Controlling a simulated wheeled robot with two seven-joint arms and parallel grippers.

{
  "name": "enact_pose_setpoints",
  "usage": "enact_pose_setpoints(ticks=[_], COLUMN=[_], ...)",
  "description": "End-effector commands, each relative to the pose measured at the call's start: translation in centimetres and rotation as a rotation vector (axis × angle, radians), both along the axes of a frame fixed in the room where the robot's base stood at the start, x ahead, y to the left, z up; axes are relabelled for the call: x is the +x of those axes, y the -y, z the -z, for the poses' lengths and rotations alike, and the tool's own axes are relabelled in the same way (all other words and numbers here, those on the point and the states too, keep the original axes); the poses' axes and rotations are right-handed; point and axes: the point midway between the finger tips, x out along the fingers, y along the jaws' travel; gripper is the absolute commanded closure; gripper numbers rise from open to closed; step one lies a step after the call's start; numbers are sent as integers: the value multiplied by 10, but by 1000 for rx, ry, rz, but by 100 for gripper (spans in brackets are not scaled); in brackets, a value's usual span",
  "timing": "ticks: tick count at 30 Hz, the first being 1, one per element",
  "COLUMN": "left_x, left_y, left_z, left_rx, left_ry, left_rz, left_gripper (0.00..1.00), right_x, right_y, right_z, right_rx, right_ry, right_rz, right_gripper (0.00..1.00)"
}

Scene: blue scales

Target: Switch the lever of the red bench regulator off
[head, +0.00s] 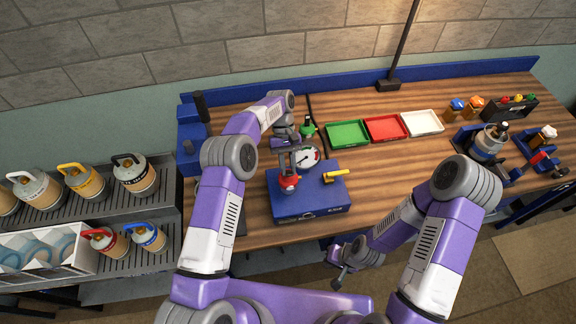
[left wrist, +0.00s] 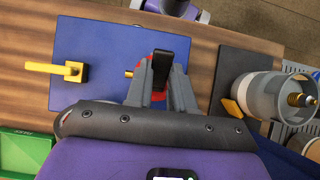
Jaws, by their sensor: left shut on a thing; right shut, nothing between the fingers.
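The red bench regulator (head: 289,184) stands on a blue box on the wooden bench, with a round white gauge (head: 306,157) beside it. In the left wrist view its red body (left wrist: 159,97) shows only in part between my fingers. My left gripper (head: 288,170) is over the regulator from behind. In the left wrist view, my left gripper (left wrist: 161,82) is shut on the black lever (left wrist: 161,68), one finger on each side. Much of the regulator is hidden by the fingers. My right gripper (head: 344,275) is shut and empty, low in front of the bench.
A yellow lever (head: 336,175) stands on the same blue box (head: 310,207), right of the regulator. Green (head: 347,134), red (head: 386,128) and white trays (head: 423,122) lie behind right. A grey canister (left wrist: 268,97) stands close by in the left wrist view. Shelved canisters (head: 134,174) stand left.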

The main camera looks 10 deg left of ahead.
Motion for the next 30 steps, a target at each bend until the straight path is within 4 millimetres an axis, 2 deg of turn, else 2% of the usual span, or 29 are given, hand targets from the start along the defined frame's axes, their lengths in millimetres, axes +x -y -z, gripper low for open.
enact_pose_setpoints(ticks=[9, 10, 15, 25, 30], left_x=[0, 0, 0, 0, 3], left_y=[0, 0, 0, -1, -11], left_z=[0, 0, 0, -2, -15], left_rx=[0, 0, 0, 0, 0], left_ry=[-1, -1, -1, 0, 0], left_rz=[0, 0, -1, -2, -17], left_gripper=[100, 76, 51, 51, 51], right_x=[0, 0, 0, 0, 0], right_y=[0, 0, 0, 0, 0], right_z=[0, 0, 0, -1, -9], right_rx=[0, 0, 0, 0, 0], right_ry=[0, 0, 0, 0, 0], right_rz=[0, 0, 0, 0, 0], right_gripper=[100, 100, 100, 100, 100])
